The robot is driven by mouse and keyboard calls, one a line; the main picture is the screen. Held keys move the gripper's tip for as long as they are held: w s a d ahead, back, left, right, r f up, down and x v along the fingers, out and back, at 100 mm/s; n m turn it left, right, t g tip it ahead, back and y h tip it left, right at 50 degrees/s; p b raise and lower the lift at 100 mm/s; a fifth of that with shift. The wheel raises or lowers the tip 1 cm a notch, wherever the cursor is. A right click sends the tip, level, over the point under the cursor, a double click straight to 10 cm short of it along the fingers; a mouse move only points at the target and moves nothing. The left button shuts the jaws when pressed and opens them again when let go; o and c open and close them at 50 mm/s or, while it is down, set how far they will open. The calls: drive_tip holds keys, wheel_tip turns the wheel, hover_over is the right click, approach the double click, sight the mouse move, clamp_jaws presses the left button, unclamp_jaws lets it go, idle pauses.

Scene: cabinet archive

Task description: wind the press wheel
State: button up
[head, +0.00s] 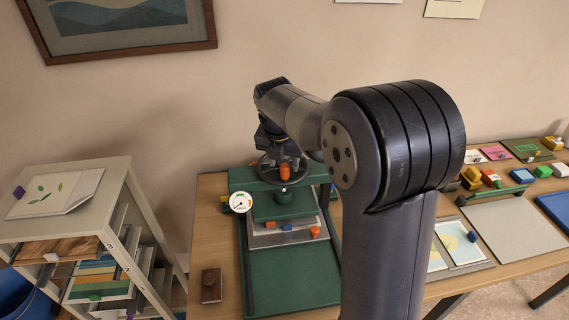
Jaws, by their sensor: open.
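The green press (292,280) stands on the wooden table. Its dark press wheel (262,172) sits on top, with an upright orange knob (285,173) at its front. My gripper (272,152) is open, pointing down just above and behind the knob; whether it touches the wheel I cannot tell. My arm partly hides the wheel's right side. A white round gauge (241,202) is on the press's left front. Below the green platen (277,208) lies a grey plate (262,241) with small orange and blue pieces.
A small brown block (211,285) lies left of the press. A grey shelf (83,225) with boards and papers stands at the left. On the right of the table are a grey board (515,230), picture cards (459,243) and several coloured blocks. My arm hides the table's middle.

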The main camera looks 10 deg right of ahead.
drive_tip(key=shift+w+d+v, duration=0.1)
drive_tip(key=shift+w+v, duration=0.05)
drive_tip(key=shift+v, duration=0.6)
drive_tip(key=shift+w+d+v, duration=0.1)
drive_tip(key=shift+w+v, duration=0.05)
drive_tip(key=shift+v, duration=0.6)
drive_tip(key=shift+w+d+v, duration=0.1)
drive_tip(key=shift+w+v, duration=0.05)
drive_tip(key=shift+v, duration=0.65)
drive_tip(key=shift+r, duration=0.1)
drive_tip(key=shift+a+r, duration=0.1)
drive_tip(key=shift+r, duration=0.15)
drive_tip(key=b+v, duration=0.1)
drive_tip(key=v, duration=0.9)
drive_tip(key=shift+s+r, duration=0.1)
drive_tip(key=shift+s, duration=0.05)
drive_tip(key=p+x, duration=0.1)
drive_tip(key=x, duration=1.1)
drive_tip(key=shift+f, duration=0.4)
drive_tip(key=shift+x, duration=0.8)
drive_tip(key=shift+s+a, duration=0.15)
drive_tip(key=shift+s, duration=0.05)
